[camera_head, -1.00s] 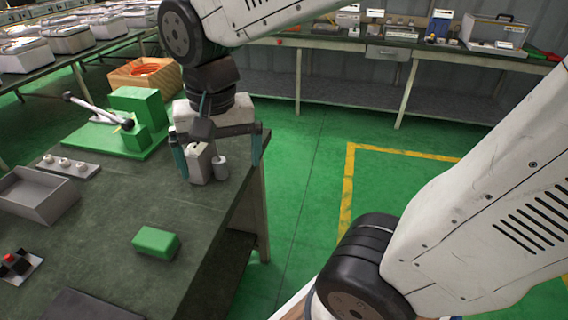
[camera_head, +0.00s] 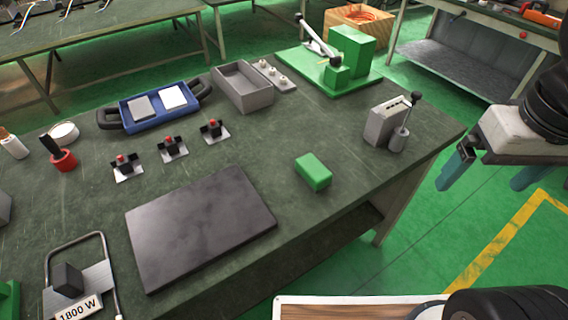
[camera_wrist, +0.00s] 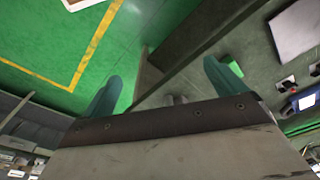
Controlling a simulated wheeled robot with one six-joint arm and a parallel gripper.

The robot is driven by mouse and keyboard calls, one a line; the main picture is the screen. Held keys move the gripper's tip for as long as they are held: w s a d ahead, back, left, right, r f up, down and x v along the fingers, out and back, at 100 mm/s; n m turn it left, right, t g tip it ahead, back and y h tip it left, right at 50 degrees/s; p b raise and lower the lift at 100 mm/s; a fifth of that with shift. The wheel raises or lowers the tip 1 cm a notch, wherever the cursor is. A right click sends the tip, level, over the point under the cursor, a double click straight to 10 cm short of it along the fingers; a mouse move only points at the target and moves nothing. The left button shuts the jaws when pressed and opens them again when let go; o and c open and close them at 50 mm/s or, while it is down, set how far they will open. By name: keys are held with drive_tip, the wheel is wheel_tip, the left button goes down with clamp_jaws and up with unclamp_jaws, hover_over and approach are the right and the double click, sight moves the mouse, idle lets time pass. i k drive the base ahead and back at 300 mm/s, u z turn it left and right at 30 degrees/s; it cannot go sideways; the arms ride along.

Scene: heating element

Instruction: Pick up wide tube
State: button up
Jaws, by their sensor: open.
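A wide, bent metal tube (camera_head: 78,240) shows at the lower left of the head view, by a small dark block and a label reading "1800 W". A short grey cylinder (camera_head: 398,139) stands beside a grey box at the table's right end. I cannot tell for sure which is the wide tube. My gripper (camera_head: 492,172) is open and empty, off the table's right edge, near the cylinder and far from the bent tube. Its teal fingers also show spread in the wrist view (camera_wrist: 163,75). The bent tube's lower end is cut off by the frame.
A dark flat plate (camera_head: 200,228) and a green block (camera_head: 313,171) lie on the table (camera_head: 290,115). Red-topped switches (camera_head: 172,148), a blue tray (camera_head: 155,108), a grey bin (camera_head: 243,88) and a green lever press (camera_head: 345,65) stand behind.

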sight(73, 293)
drive_tip(key=z, duration=1.45)
drive_tip(key=k, duration=2)
drive_tip(key=u, duration=0.9)
